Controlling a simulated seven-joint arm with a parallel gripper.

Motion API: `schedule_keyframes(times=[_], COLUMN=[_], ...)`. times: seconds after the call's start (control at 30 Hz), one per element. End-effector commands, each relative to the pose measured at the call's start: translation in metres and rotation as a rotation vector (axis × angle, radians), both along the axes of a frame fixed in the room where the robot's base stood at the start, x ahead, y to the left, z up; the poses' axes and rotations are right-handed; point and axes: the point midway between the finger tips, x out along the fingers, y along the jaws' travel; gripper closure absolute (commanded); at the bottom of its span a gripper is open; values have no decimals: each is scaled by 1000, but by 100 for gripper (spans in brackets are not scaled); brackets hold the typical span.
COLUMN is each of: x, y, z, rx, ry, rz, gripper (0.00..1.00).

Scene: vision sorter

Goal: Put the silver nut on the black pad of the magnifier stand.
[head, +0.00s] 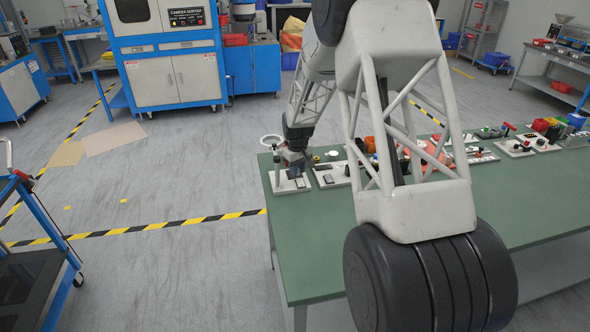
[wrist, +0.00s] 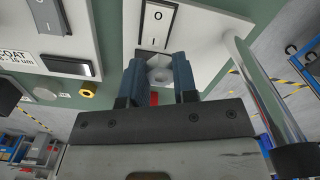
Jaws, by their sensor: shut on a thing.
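My gripper (wrist: 158,72) is shut on the silver nut (wrist: 159,75), which shows between the two blue fingertips in the wrist view. In the head view my gripper (head: 295,166) is low over the magnifier stand at the table's far left corner, and the nut is too small to tell. The magnifier stand has a white base plate (head: 284,189), a post (head: 276,166) and a pale ring (head: 271,140). In the wrist view the base (wrist: 205,50) lies under the fingers, with the post (wrist: 262,80) on the right.
A black-and-white rocker switch (wrist: 155,24) sits on the base just beyond my fingertips. To the left is another pale plate (wrist: 100,35) with a black switch, and a brass nut (wrist: 89,89) lies near its edge. The near green tabletop (head: 315,250) is clear.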

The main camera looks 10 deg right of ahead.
Motion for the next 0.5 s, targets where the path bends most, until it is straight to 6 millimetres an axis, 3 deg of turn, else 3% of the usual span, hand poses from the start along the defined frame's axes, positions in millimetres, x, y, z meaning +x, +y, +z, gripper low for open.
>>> schedule_keyframes(times=[0.5], x=[9], y=[0], z=[-4], rx=[0], ry=[0], rz=[0], gripper=[97])
